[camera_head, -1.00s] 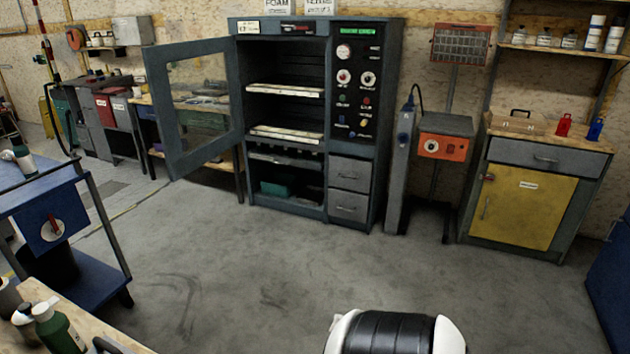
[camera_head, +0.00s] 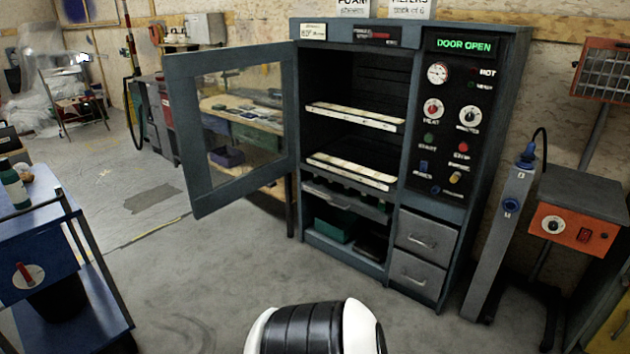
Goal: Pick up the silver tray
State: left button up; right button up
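A dark grey-blue oven cabinet (camera_head: 350,40) stands ahead with its windowed door (camera_head: 185,150) swung open to the left. Its panel display reads "DOOR OPEN". Inside are two pale, flat slabs with light front edges, an upper one (camera_head: 355,117) and a lower one (camera_head: 350,172), on separate levels. I cannot tell whether either is the silver tray, and no tray stands out clearly elsewhere. Neither of my grippers shows in the view.
A blue cart (camera_head: 60,250) stands at left. A grey post (camera_head: 500,245) and an orange-fronted box (camera_head: 570,228) stand right of the oven. Two grey drawers (camera_head: 425,235) sit low in the cabinet. The floor (camera_head: 210,290) before the oven is clear.

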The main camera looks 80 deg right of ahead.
aim_at(373, 245)
jog(key=i+l, duration=0.1)
jog(key=l, duration=1.9)
jog(key=i+l, duration=0.15)
jog(key=l, duration=0.85)
jog(key=l+z, duration=0.4)
jog(key=l, duration=0.15)
jog(key=i+l+z, duration=0.1)
jog(key=l+z, duration=0.4)
jog(key=z, duration=0.85)
jog(key=l+z, duration=0.1)
jog(key=z, duration=0.35)
jog(key=i+z, duration=0.1)
jog(key=z, duration=0.4)
jog(key=i+z, duration=0.1)
jog(key=z, duration=0.35)
jog(key=l+z, duration=0.1)
jog(key=z, duration=0.4)
jog(key=i+z, duration=0.1)
jog(key=z, duration=0.8)
jog(key=i+j, duration=0.05)
